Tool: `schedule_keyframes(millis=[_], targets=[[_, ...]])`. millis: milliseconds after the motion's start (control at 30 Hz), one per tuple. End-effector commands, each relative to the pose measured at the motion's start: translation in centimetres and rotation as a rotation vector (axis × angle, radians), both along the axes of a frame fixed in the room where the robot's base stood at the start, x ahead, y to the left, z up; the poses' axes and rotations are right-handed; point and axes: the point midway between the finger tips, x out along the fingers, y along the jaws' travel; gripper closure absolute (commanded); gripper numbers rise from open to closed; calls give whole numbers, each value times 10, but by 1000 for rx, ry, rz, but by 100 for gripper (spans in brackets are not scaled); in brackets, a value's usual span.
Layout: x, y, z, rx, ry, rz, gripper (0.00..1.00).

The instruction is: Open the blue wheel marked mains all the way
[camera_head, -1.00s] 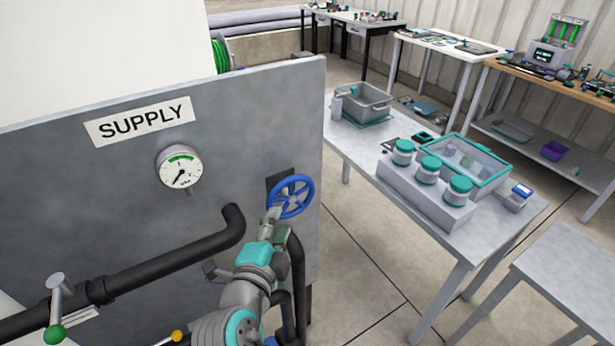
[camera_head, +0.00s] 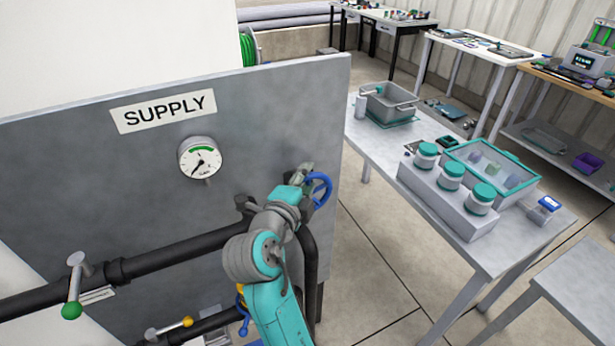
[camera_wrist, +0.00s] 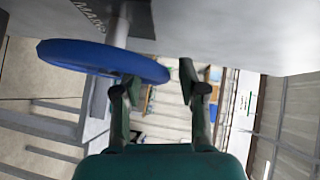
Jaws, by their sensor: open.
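The blue wheel (camera_head: 321,190) is on the right part of the grey panel, partly hidden behind my gripper in the head view. In the wrist view the blue wheel (camera_wrist: 100,60) is seen nearly edge-on at the upper left, on a pale stem, beside a dark plate (camera_wrist: 95,15) with partly legible lettering. My gripper (camera_wrist: 160,82) is open, its fingers spread. The rim's right end reaches between the fingertips in the picture; I cannot tell whether either finger touches it. In the head view my gripper (camera_head: 303,172) is at the wheel's upper left.
The panel (camera_head: 90,175) carries a SUPPLY sign (camera_head: 163,111) and a gauge (camera_head: 200,158). A dark pipe (camera_head: 170,255) with a green-tipped lever (camera_head: 73,285) runs below. A table (camera_head: 375,150) with jars and bins stands to the right; floor shows between it and the panel.

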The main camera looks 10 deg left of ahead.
Motion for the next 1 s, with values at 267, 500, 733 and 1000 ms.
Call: schedule_keyframes(millis=[267, 500, 733, 1000], targets=[[11, -2, -1, 1, -1, 1, 59], [11, -2, -1, 0, 0, 1, 74], [11, -2, -1, 1, -1, 0, 100], [10, -1, -1, -27, -20, 0, 100]])
